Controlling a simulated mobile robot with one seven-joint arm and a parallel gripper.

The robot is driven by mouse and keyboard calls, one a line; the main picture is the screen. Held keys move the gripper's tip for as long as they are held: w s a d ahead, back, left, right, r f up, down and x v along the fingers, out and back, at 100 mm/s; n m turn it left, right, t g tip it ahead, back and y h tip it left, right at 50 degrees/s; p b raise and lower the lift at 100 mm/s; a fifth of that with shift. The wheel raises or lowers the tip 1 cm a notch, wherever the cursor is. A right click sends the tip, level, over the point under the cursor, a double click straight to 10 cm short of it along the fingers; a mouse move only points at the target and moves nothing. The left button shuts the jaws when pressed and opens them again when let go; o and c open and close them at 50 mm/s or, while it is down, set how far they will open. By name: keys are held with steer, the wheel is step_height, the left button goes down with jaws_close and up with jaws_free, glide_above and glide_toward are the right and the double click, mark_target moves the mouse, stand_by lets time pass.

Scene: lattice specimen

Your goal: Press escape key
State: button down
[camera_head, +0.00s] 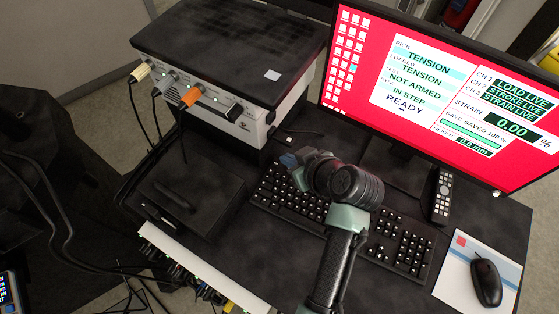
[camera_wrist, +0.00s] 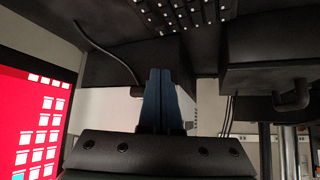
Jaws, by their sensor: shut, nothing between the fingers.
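The black keyboard (camera_head: 290,203) with pale key legends lies on the dark desk below the monitor. Its far-left corner, where the escape key would sit, is close to my gripper (camera_head: 287,160), and I cannot make out the escape key itself. My gripper's blue fingers are shut and empty, by the keyboard's far edge. My arm hides part of the keyboard's middle. In the wrist view the blue fingers (camera_wrist: 160,72) are together, and part of the keyboard (camera_wrist: 180,14) shows at the top. I cannot tell whether the fingertips touch anything.
The monitor (camera_head: 330,85) with a red screen stands behind the keyboard. A white-fronted instrument (camera_head: 255,132) with cables stands at the back left, near my gripper. A black box (camera_head: 205,212) is left of the keyboard. A remote (camera_head: 442,196) and mouse (camera_head: 487,281) lie right.

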mark_target(280, 170)
steer(key=x, duration=0.5)
steer(key=shift+w, duration=0.1)
step_height(280, 170, down, 3)
steer(key=shift+w+a+f, duration=0.15)
steer(key=shift+f, duration=0.6)
steer(key=shift+f, duration=0.1)
